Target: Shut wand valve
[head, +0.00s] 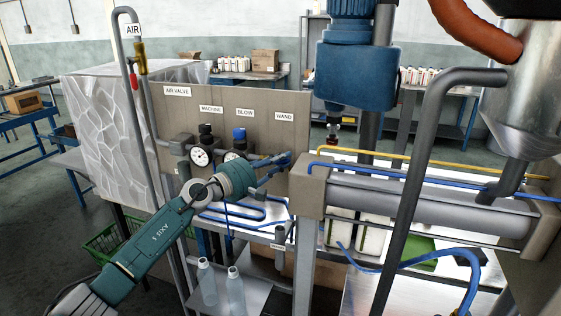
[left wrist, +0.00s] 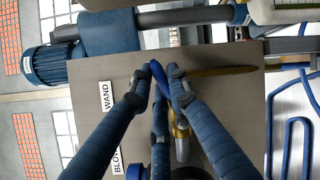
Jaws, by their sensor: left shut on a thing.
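The wand valve is below the WAND label (head: 284,117) on the grey-brown panel, which also shows in the left wrist view (left wrist: 107,97). In the left wrist view its blue handle (left wrist: 159,76) lies between my fingertips, and a brass-coloured fitting (left wrist: 181,146) shows beside the fingers. My left gripper (head: 285,161) reaches the panel from the left, and its blue fingers (left wrist: 158,90) are shut on the handle. In the head view the fingers hide most of the valve, so the handle's angle is hard to tell there. My right gripper is not in view.
Gauges with knobs under the MACHINE and BLOW labels (head: 202,157) sit close to my left wrist. A grey horizontal cylinder (head: 400,199) and pipes stand to the right. Two clear bottles (head: 236,292) stand on the shelf below. A green basket (head: 103,244) is at the left.

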